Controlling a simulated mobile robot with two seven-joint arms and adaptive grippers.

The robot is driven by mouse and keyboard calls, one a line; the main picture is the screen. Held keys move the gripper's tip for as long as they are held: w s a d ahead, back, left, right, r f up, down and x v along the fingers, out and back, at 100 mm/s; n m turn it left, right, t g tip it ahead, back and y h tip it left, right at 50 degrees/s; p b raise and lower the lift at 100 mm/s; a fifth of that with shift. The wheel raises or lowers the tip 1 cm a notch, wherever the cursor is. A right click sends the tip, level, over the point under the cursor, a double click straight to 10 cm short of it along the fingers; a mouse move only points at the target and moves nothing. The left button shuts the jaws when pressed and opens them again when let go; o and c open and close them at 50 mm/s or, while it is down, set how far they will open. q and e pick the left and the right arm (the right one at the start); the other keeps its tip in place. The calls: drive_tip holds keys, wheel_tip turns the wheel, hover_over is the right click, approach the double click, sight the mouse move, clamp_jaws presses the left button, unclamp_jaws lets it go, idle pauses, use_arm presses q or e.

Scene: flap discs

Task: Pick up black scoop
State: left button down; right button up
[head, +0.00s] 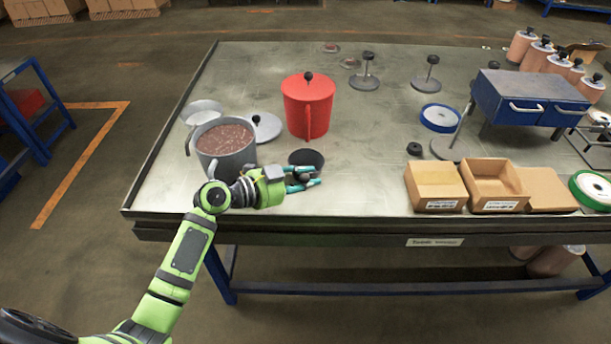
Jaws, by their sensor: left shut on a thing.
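The black scoop (306,157) is a dark round cup near the front edge of the metal table, left of its middle. My left gripper (312,178) reaches in from the left at the near side of the scoop. Its teal fingers are shut on the scoop, whose lower part is partly hidden behind them. I cannot tell whether the scoop is off the table. My right gripper is not in view.
A grey pot (225,168) of brownish discs stands left of the scoop, beside a grey lid (265,127). A red lidded container (307,105) stands behind. Cardboard boxes (436,204) line the front right. The table (375,165) is clear between scoop and boxes.

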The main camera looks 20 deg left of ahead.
use_arm(q)
drive_tip(key=s+d+r+b, duration=0.2)
drive_tip(key=s+d+r, duration=0.4)
drive_tip(key=d+r, duration=0.4)
drive_tip(key=shift+r, duration=0.45)
